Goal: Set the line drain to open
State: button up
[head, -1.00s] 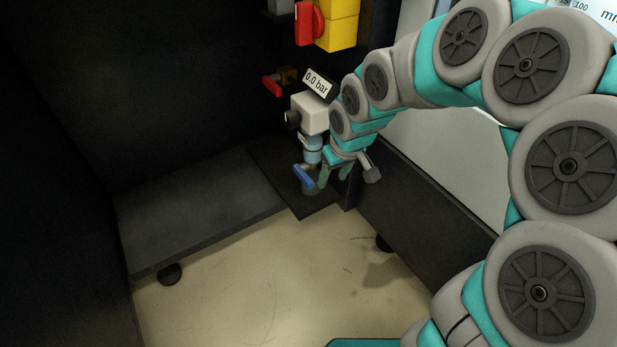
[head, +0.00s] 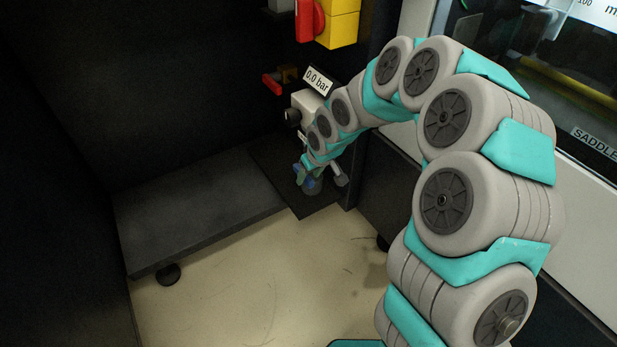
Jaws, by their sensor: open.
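The line drain shows as a small blue lever (head: 308,168) below the white air unit (head: 305,103), low at the back of the recess. My gripper (head: 309,178) is open at the blue lever, with its fingers around or just beside it; I cannot tell which, nor whether they touch. My wrist hides the bowl of the air unit and part of the lever, so the lever's angle is hard to read.
A display tag reading 0.0 bar (head: 318,81) stands above the unit. A red lever (head: 272,84) is to its left, and a yellow box (head: 338,25) with a red knob (head: 305,20) is above. A dark low platform (head: 200,215) lies left; the beige floor (head: 260,270) is clear.

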jog(key=shift+w+a+f, duration=0.15)
jog(key=shift+w+f, duration=0.05)
jog(key=shift+f, duration=0.25)
grip_shut()
dwell(1.1)
